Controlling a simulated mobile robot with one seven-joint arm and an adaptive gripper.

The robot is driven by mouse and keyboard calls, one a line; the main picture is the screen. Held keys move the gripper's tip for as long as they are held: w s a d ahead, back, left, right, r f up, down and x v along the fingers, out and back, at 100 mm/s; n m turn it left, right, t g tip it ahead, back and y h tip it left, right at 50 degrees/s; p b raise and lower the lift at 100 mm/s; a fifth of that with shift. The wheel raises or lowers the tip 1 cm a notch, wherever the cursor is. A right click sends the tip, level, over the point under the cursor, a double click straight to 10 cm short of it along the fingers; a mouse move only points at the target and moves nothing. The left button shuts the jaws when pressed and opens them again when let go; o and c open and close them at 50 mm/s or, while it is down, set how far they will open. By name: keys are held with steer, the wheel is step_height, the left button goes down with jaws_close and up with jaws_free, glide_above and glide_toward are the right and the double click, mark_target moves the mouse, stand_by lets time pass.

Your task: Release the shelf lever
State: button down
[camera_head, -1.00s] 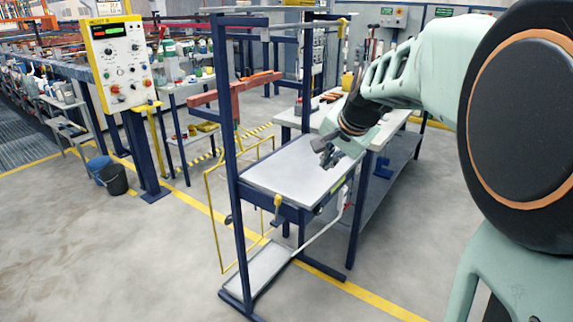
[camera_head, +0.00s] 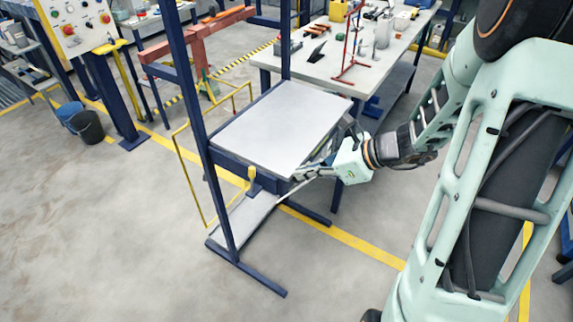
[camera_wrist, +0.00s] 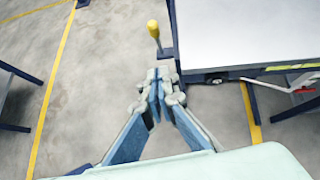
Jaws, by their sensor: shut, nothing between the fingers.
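The blue-framed shelf rack carries a flat grey shelf (camera_head: 280,128). A short lever with a yellow knob (camera_head: 251,174) stands at the shelf's near edge, and it also shows in the wrist view (camera_wrist: 153,28), upright beside the blue frame. My gripper (camera_head: 299,175) is by the shelf's near right corner, to the right of the lever and apart from it. In the wrist view my gripper (camera_wrist: 160,82) has its fingers together and empty, with the knob beyond the tips. The lever's lower end is hard to make out.
A blue upright post (camera_head: 194,110) stands left of the lever. A white rod with a red part (camera_wrist: 295,86) is right of my fingers in the wrist view. A cluttered workbench (camera_head: 340,75) stands behind. The floor in front is clear.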

mark_target(279, 180)
steer(key=shift+w+a+r+x, duration=0.1)
steer(key=shift+a+r+x, duration=0.2)
steer(key=shift+x, duration=1.7)
steer(key=shift+w+a+r+x, duration=0.15)
steer(key=shift+a+r+x, duration=0.2)
steer(key=shift+x, duration=1.6)
steer(key=shift+w+a+r+x, duration=0.15)
steer(key=shift+r+x, duration=0.3)
steer(key=shift+x, duration=1.55)
